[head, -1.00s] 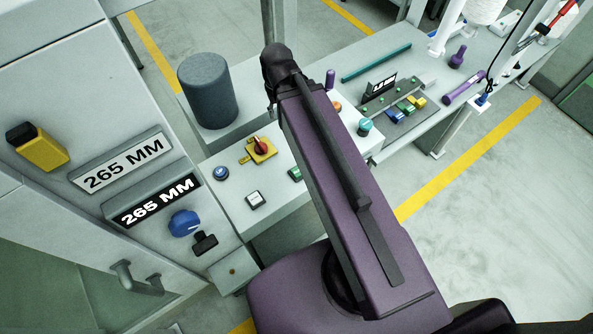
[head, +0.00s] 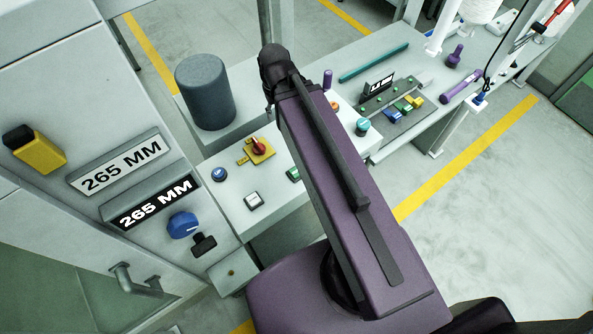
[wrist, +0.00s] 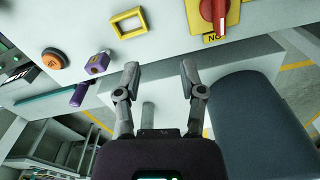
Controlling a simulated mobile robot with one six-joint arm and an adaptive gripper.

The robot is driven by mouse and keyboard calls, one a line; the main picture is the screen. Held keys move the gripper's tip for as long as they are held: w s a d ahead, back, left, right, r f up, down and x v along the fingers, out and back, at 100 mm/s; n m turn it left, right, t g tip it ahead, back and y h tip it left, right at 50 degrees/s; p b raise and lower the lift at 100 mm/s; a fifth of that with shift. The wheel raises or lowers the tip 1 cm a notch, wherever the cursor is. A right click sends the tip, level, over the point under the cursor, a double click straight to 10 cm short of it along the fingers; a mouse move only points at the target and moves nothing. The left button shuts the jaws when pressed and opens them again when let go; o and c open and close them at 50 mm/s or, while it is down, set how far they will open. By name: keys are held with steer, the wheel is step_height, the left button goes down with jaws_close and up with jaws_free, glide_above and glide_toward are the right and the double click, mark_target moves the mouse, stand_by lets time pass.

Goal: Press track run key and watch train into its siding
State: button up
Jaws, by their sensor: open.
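A dark track board (head: 377,103) lies on the bench right of my arm. Small green, yellow and blue blocks (head: 404,107), seemingly train cars, stand on it, with green buttons along its left part. A small black sign with white lettering (head: 378,86) stands at its back. I cannot tell which part is the run key. My gripper (wrist: 158,68) is open and empty in the wrist view, its fingers in front of the grey console face. In the head view my arm hides most of the gripper. The track board is not clearly visible in the wrist view.
A grey console (head: 230,190) carries a red rotary switch (head: 258,147) on a yellow plate. A dark cylinder (head: 205,92) stands behind it, close right of my gripper in the wrist view (wrist: 262,125). An orange button (wrist: 55,59) and purple piece (wrist: 97,63) lie left.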

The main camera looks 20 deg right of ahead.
jaws_close()
stand_by(1.1)
